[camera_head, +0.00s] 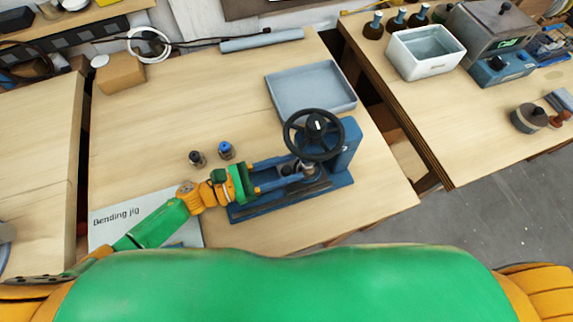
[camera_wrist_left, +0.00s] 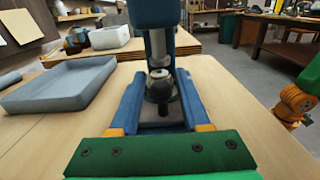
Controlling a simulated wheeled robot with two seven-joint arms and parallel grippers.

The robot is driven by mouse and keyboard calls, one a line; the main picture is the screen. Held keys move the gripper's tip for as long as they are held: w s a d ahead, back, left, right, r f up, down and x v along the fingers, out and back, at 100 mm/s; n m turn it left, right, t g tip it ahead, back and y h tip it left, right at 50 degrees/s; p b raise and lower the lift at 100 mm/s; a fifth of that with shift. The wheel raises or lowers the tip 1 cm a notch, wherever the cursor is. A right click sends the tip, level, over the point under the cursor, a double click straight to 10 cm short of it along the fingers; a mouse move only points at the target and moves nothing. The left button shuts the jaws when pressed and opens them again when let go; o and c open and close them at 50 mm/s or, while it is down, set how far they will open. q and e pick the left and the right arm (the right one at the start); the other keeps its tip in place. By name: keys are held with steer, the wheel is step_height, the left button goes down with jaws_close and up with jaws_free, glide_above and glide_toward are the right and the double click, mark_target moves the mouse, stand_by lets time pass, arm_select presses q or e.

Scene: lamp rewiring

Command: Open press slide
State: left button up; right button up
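The blue press (camera_head: 345,150) stands on the middle table with a black handwheel (camera_head: 315,135) on top and a long blue base (camera_head: 290,203). My left gripper (camera_head: 301,167) reaches in from the left above this base. Its two long blue fingers are spread apart and point at the press column. In the left wrist view my left gripper (camera_wrist_left: 160,85) shows the metal ram (camera_wrist_left: 158,48) and a dark round knob (camera_wrist_left: 160,88) between the fingers. I cannot tell whether either finger touches the knob. My right gripper is not in view.
A grey tray (camera_head: 310,88) lies behind the press. Two small dark fittings (camera_head: 226,150) stand left of it. A "Bending jig" sheet (camera_head: 105,228) lies under my left arm. The right table holds a white bin (camera_head: 426,52). The table's left middle is clear.

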arm_select(q)
jaws_close()
stand_by(1.2)
